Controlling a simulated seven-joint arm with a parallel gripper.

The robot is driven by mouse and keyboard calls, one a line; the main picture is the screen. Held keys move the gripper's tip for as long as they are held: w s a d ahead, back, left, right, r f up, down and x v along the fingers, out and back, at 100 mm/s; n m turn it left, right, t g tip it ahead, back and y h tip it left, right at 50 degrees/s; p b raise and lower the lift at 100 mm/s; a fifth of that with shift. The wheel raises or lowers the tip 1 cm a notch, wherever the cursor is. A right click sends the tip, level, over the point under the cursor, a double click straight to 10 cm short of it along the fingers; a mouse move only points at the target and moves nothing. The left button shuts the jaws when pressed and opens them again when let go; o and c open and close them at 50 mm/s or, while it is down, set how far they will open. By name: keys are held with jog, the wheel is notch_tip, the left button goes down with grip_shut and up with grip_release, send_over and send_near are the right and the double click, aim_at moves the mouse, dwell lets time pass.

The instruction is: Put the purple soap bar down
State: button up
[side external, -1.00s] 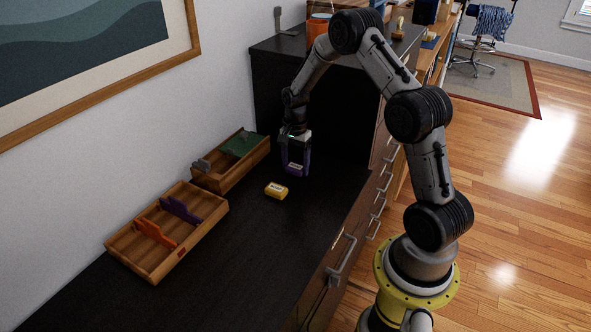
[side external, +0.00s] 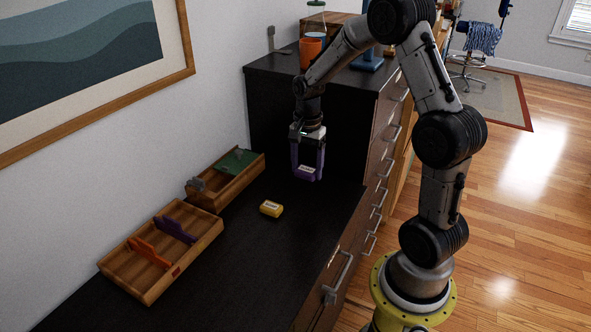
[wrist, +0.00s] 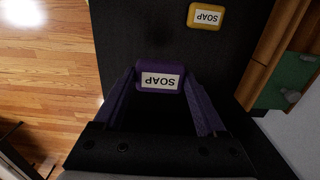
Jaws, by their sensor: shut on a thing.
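The purple soap bar (side external: 306,173), with a white SOAP label, is between the fingertips of my gripper (side external: 307,168). My gripper is shut on it. In the wrist view the soap bar (wrist: 160,79) spans the gap between the two purple fingers, label showing. In the side view the bar is low over the dark desk top (side external: 262,255), near the tall cabinet's dark side; I cannot tell whether it touches the surface.
A yellow soap bar (side external: 271,208) lies on the desk, left of and nearer than my gripper. A wooden tray with orange and purple dividers (side external: 162,252) and one with a green piece (side external: 226,176) stand along the wall. The desk's near part is clear.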

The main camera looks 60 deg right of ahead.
jog(key=s+a+r, duration=0.3)
jog(key=s, duration=0.2)
jog(key=w+a+f+n, duration=0.3)
jog(key=a+n, duration=0.2)
jog(key=w+a+f+n, duration=0.3)
jog(key=a+f+n, duration=0.1)
jog(key=a+n, duration=0.1)
jog(key=w+a+f+n, duration=0.3)
jog(key=a+n, duration=0.1)
jog(key=a, duration=0.1)
jog(key=shift+w+a+f+n, duration=0.1)
jog(key=shift+w+f+n, duration=0.1)
jog(key=shift+w+n, duration=0.75)
jog(key=shift+n, duration=0.55)
jog(key=shift+w+r+n, duration=0.1)
jog(key=shift+n, duration=0.4)
jog(key=shift+s+r, duration=0.15)
jog(key=shift+s, duration=0.35)
jog(key=w+d+r, duration=0.3)
jog(key=d+r, duration=0.1)
jog(key=r, duration=0.5)
jog(key=w+d+r, duration=0.3)
jog(key=d+r, duration=0.1)
jog(key=r, duration=0.5)
jog(key=w+d+f, duration=0.3)
jog(key=w+f, duration=1)
jog(key=w, duration=0.1)
